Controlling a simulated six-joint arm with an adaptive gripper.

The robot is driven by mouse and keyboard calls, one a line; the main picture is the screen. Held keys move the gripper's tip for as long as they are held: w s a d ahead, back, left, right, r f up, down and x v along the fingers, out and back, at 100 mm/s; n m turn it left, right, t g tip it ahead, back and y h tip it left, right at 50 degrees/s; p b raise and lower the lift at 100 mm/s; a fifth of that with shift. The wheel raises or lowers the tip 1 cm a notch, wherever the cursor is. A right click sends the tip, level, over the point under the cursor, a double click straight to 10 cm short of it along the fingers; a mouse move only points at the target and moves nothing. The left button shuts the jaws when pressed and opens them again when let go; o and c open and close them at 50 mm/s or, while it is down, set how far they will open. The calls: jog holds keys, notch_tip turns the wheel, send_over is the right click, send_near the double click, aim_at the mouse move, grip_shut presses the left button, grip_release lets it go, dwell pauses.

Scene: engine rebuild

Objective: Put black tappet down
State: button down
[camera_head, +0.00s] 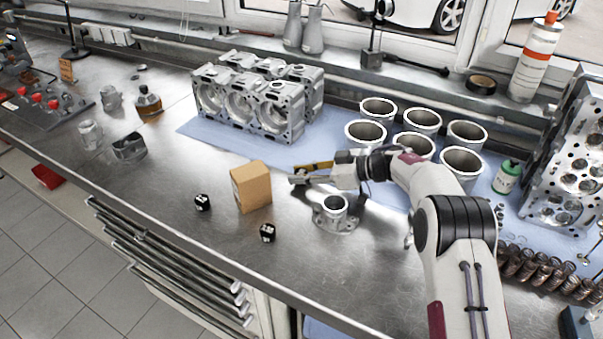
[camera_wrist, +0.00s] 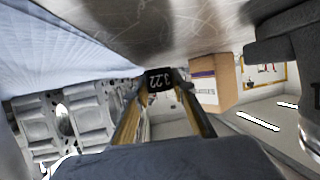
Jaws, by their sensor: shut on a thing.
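My gripper (camera_head: 299,177) is above the bench, just right of the cardboard box. In the wrist view its fingers (camera_wrist: 161,88) are shut on a black tappet (camera_wrist: 160,78) marked 3.22. The held tappet cannot be made out clearly in the head view. Two other black tappets stand on the metal bench (camera_head: 165,190): one (camera_head: 202,202) left of the box and one (camera_head: 267,232) in front of it.
The cardboard box (camera_head: 251,187) stands close to the gripper. A metal flanged part (camera_head: 335,213) is below the wrist. The engine block (camera_head: 250,108) and several cylinder liners (camera_head: 365,133) are on the blue mat behind. Bare bench lies left and front of the box.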

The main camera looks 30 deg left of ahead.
jog(key=shift+s+f, duration=0.1)
jog(key=shift+f, duration=0.45)
jog(key=c, duration=1.7)
grip_release()
jog(key=shift+f, duration=0.1)
jog(key=shift+d+r, duration=0.1)
jog(key=shift+r, duration=0.5)
jog(key=v, duration=1.2)
jog(key=shift+r, duration=0.25)
